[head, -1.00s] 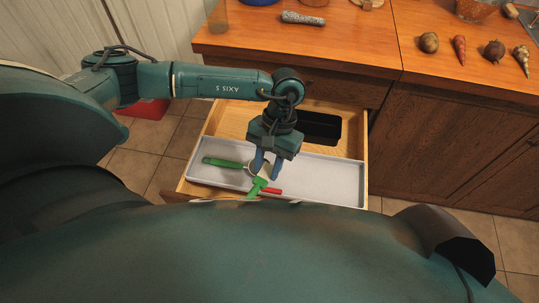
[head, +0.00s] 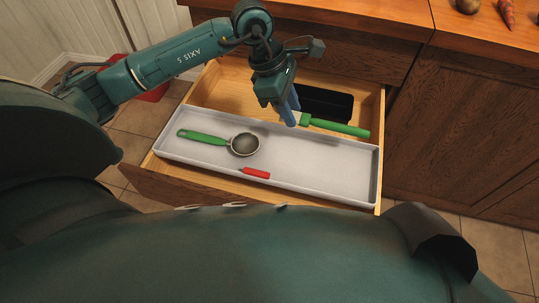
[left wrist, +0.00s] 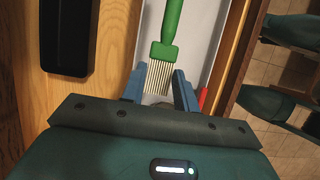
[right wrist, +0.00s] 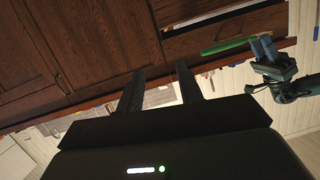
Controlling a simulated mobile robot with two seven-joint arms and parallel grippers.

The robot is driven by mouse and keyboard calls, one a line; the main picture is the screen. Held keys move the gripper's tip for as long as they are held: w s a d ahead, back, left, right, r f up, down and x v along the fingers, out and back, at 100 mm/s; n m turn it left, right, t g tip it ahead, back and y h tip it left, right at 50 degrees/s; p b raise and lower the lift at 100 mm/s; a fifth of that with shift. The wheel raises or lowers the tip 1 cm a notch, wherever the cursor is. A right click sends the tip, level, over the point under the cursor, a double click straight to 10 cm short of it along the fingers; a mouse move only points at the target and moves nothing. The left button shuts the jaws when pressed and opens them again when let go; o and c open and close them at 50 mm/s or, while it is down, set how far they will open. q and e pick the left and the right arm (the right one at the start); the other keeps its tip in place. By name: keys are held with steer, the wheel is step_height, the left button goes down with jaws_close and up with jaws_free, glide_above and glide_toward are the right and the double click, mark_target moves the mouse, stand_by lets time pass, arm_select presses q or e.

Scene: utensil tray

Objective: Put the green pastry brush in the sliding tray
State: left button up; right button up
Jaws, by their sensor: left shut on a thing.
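The green pastry brush (head: 338,127) is held by its pale bristles in my left gripper (head: 292,111), its handle pointing right. In the head view it lies over the back edge of the long pale grey sliding tray (head: 315,182), in front of the black tray; its exact height is hard to tell. The left wrist view shows the blue fingers (left wrist: 159,90) on both sides of the bristles and the green handle (left wrist: 172,20) pointing away. My right gripper (right wrist: 160,85) is open and empty, outside the head view.
A green-handled strainer (head: 243,144) and a red-handled utensil (head: 256,173) lie in the sliding tray. A black tray (head: 325,103) sits behind it in the open wooden drawer (head: 213,95). The sliding tray's right half is clear.

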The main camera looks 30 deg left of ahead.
arm_select(q)
step_height(320, 180, down, 5)
steer(key=shift+r, duration=0.1)
steer(key=shift+f+b, duration=0.4)
steer(key=shift+f, duration=2)
steer(key=shift+f, duration=0.1)
steer(key=o, duration=1)
steer(key=shift+c, duration=0.2)
